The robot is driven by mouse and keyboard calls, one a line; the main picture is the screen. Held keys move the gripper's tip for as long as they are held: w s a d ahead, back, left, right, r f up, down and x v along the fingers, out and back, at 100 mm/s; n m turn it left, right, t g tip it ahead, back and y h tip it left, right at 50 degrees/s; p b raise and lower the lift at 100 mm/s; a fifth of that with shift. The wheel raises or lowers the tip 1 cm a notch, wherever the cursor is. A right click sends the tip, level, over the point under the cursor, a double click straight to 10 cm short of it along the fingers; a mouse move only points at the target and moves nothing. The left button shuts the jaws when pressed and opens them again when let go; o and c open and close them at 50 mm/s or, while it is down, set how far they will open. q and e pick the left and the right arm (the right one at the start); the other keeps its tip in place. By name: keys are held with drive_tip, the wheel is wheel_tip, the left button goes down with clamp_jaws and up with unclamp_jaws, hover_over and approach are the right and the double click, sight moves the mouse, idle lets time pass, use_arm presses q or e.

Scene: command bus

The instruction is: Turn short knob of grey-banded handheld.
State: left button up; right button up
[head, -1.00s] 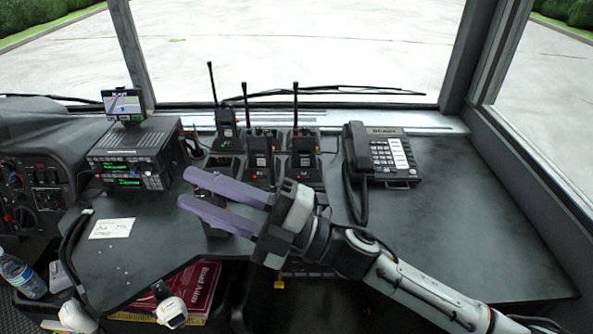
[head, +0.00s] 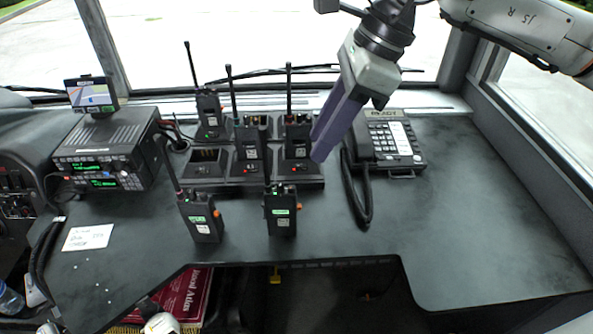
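Several black handheld radios show. Three stand in a charger rack (head: 312,182): the back-left handheld (head: 210,114), the middle handheld (head: 250,152) and the right handheld (head: 298,142). A front-left handheld (head: 203,217) and a front-right handheld (head: 281,211) stand on the desk with green labels and orange side buttons. I cannot tell which one has the grey band; their top knobs are too small to tell apart. My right gripper (head: 319,157) points down with purple fingers just right of the right handheld, seemingly empty. Its fingers overlap, so their gap is hidden.
A desk phone (head: 390,143) with a coiled cord stands right of the rack. A radio console (head: 108,160) with a small screen (head: 92,94) is at left. A white card (head: 88,237) lies on the desk. The desk's right side is clear.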

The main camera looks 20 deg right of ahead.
sight(293, 186)
drive_tip(key=x, duration=0.9)
drive_tip(key=shift+a+f+p, duration=0.2)
drive_tip(key=shift+f+p, duration=0.2)
clamp_jaws()
